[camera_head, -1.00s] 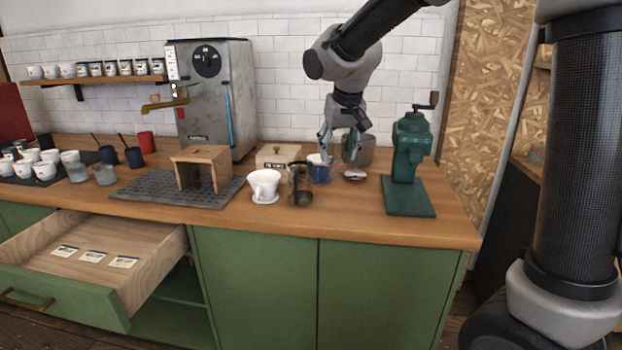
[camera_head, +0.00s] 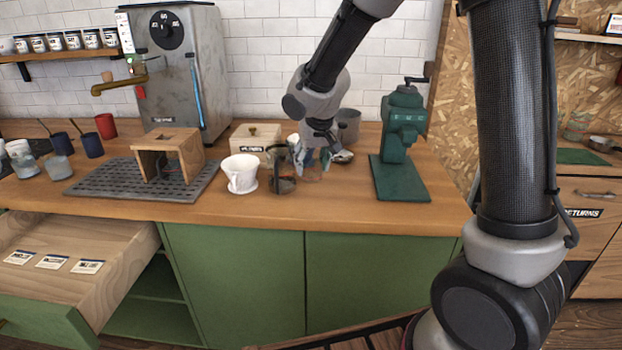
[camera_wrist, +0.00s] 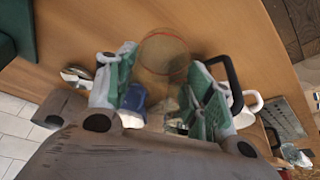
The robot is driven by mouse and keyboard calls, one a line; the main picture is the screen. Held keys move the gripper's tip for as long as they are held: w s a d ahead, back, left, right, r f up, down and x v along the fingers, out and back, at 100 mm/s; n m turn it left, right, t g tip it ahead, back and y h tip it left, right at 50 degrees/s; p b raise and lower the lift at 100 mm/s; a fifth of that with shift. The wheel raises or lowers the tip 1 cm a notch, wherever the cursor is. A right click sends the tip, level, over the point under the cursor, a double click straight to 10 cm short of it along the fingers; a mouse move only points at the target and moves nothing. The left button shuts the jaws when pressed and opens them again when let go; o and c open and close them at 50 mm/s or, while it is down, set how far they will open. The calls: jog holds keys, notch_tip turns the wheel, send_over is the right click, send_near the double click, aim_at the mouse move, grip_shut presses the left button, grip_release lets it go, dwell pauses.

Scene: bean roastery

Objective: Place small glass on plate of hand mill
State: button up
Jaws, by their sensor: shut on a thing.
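The hand mill (camera_head: 403,122) is dark green and stands upright on the right part of the counter, crank on top. Its flat green plate (camera_head: 400,181) is bare. Part of the mill's green shows at the top left of the wrist view (camera_wrist: 12,32). My gripper (camera_head: 314,164) is left of the mill, low over the counter, its fingers pointing down. In the wrist view, its green-padded fingers (camera_wrist: 163,85) are shut on the small glass (camera_wrist: 163,53), which is clear with a reddish rim line. In the head view the glass is largely hidden by the fingers.
A glass carafe with a black handle (camera_head: 283,172) stands close left of my gripper, beside a white dripper (camera_head: 241,174). A blue cup (camera_wrist: 132,97) and a steel pitcher (camera_head: 348,125) are behind. Counter in front of the mill's left side is clear. A drawer (camera_head: 65,262) is open.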

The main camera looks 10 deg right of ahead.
aim_at(312, 178)
jog(key=shift+f, duration=2.75)
jog(key=shift+f, duration=0.1)
jog(key=o, duration=1.1)
